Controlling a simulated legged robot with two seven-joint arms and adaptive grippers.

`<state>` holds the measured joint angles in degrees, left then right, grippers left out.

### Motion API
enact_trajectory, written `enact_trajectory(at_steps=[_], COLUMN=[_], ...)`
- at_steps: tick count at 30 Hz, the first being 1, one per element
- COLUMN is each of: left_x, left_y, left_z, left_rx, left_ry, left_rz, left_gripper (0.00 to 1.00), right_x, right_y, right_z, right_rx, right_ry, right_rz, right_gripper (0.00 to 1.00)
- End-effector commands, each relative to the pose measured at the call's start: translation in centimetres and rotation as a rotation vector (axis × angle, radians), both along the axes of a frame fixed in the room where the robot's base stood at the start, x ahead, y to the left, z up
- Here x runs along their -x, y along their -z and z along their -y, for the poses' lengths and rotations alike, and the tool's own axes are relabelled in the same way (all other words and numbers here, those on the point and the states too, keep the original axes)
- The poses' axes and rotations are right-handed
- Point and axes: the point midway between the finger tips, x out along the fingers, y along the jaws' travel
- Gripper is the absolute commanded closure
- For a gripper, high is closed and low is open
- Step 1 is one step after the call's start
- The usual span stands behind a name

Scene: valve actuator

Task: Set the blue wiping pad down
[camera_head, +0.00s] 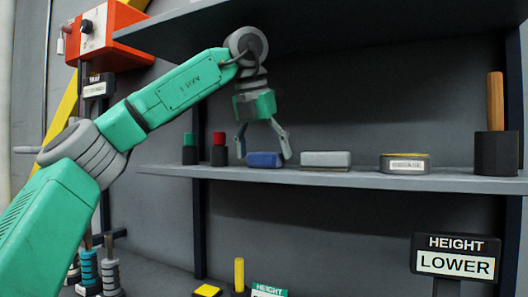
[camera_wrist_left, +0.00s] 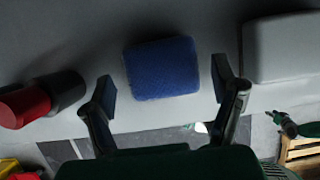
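The blue wiping pad (camera_head: 264,160) rests on the grey shelf (camera_head: 350,180), near its front edge. My left gripper (camera_head: 263,152) is above and around the pad, fingers spread to either side of it. In the left wrist view the pad (camera_wrist_left: 162,68) lies beyond the open fingertips (camera_wrist_left: 164,82), with a gap on both sides, so the fingers do not touch it. My right gripper does not show in either view.
A red-topped cylinder (camera_head: 219,149) and a green-topped one (camera_head: 190,149) stand left of the pad. A grey block (camera_head: 326,160) lies close on its right. Farther right are a grease tin (camera_head: 405,163) and a wooden handle in a black holder (camera_head: 496,150). An upper shelf (camera_head: 330,22) hangs above.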

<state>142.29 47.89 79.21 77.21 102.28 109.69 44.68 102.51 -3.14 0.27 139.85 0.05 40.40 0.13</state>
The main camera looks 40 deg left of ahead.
Motion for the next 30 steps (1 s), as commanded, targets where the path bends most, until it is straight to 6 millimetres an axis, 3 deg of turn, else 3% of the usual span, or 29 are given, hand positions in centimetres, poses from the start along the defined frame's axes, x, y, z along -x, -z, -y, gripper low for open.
enact_trajectory(at_steps=[8,21,30], left_x=[0.7,9.6,11.9], left_y=[-1.6,-1.2,-1.3], left_z=[0.3,2.8,3.5], left_rx=[-0.002,-0.003,-0.001], left_ry=[-0.001,0.001,0.000], left_rz=[0.005,0.005,0.003], left_gripper=[0.21,0.21,0.21], right_x=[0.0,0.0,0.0], right_y=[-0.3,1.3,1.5], right_z=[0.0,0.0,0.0], right_rx=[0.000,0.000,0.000], right_ry=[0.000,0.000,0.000], right_rz=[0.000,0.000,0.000], right_gripper=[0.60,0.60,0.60])
